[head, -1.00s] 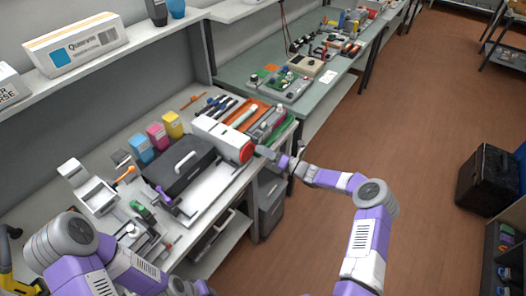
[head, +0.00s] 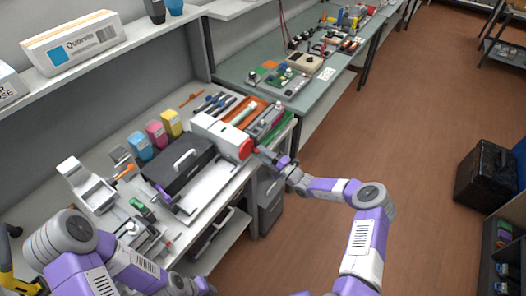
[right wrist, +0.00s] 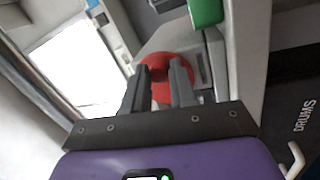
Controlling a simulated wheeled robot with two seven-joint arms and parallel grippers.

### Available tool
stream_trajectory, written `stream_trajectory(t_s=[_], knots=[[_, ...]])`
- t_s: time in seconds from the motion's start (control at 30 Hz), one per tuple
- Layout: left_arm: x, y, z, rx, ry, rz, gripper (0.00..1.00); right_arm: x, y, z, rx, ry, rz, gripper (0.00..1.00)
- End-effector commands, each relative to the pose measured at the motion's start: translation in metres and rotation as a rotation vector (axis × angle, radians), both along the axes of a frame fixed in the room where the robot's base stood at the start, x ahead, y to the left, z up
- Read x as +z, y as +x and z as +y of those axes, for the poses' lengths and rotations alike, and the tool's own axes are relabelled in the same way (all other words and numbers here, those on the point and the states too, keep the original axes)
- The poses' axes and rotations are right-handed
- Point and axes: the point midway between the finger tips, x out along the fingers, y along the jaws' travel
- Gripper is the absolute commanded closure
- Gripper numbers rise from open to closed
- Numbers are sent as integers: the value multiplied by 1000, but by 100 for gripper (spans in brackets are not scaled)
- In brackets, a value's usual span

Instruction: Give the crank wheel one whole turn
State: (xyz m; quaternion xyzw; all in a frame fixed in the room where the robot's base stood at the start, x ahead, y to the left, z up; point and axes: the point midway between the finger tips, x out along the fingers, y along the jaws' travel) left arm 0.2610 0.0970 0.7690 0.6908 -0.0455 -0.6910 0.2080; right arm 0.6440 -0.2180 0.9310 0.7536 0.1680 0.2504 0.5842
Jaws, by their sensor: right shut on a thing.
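The crank wheel (head: 246,149) is a red disc on the right end of a white box-shaped machine (head: 219,132) on the workbench. My right gripper (head: 259,151) is at the wheel's outer face, reaching in from the right. In the right wrist view the red wheel (right wrist: 168,66) shows behind and between the two dark fingers of my right gripper (right wrist: 161,82). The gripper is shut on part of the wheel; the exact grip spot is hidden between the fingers. My left arm shows at the lower left, but its gripper is out of view.
A black case with a pale handle (head: 178,172) and blue, pink and yellow cartridges (head: 172,123) stand left of the machine. Trays of tools (head: 262,122) lie behind it. A dark drawer unit (head: 270,200) stands under the bench edge.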

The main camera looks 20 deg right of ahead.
Motion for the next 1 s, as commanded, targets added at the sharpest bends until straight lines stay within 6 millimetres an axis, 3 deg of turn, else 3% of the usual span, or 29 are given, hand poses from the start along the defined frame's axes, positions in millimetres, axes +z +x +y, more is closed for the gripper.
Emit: stream_trajectory(t_s=[0.4, 1.0], knots=[[7, 0, 0, 0, 0, 0, 77, -7, -4, 5, 1, 200, 156, 100], [8, 0, 0, 0, 0, 0, 77, -9, -4, 6, 0, 249, 196, 100]])
